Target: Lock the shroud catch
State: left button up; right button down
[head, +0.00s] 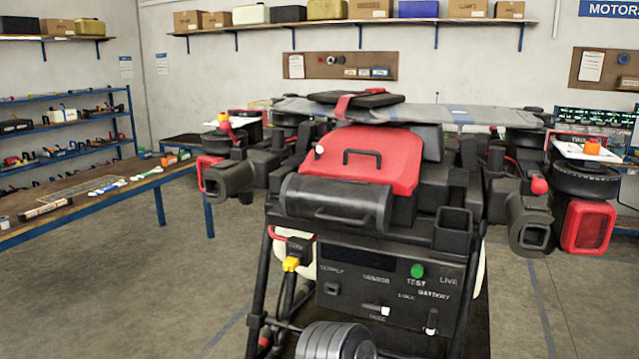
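The spray drone stands in front of me, its red shroud (395,150) on top with a black handle (362,157). A small white knob (319,150) sits at the shroud's left edge; I cannot tell whether it is the catch or whether the catch is locked. A black rounded housing with a bar handle (335,205) lies just below the shroud. The front panel (390,285) below has labels, a green button (417,271), a white slider (375,310) and a white-tipped lever (431,320). Neither of my grippers is in view.
A yellow plug (291,264) sits left of the panel. Rotor arms stick out on both sides, with red lamps (588,227). A ribbed grey round part (335,342) is at the bottom edge. A workbench (100,190) stands at left; the floor between is clear.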

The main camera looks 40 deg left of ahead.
aim_at(318, 150)
jog(key=z, duration=0.55)
jog(key=k+j+z, duration=0.1)
jog(key=j+z, duration=0.15)
jog(key=k+j+z, duration=0.1)
jog(key=j+z, duration=0.2)
jog(key=j, duration=0.15)
jog(key=k+j+z, duration=0.2)
jog(key=j+z, duration=0.25)
jog(key=k+j+z, duration=0.25)
jog(key=z, duration=0.2)
jog(key=k+j+z, duration=0.25)
jog(key=z, duration=0.15)
jog(key=k+j+z, duration=0.1)
jog(key=k+z, duration=0.2)
jog(key=z, duration=0.15)
jog(key=k+j, duration=0.1)
jog(key=k, duration=0.7)
jog(key=k+j, duration=0.15)
jog(key=k, duration=0.7)
jog(key=k+j+u, duration=0.2)
jog(key=k, duration=0.2)
jog(key=k+j+u, duration=0.2)
jog(key=k, duration=0.15)
jog(key=l, duration=0.1)
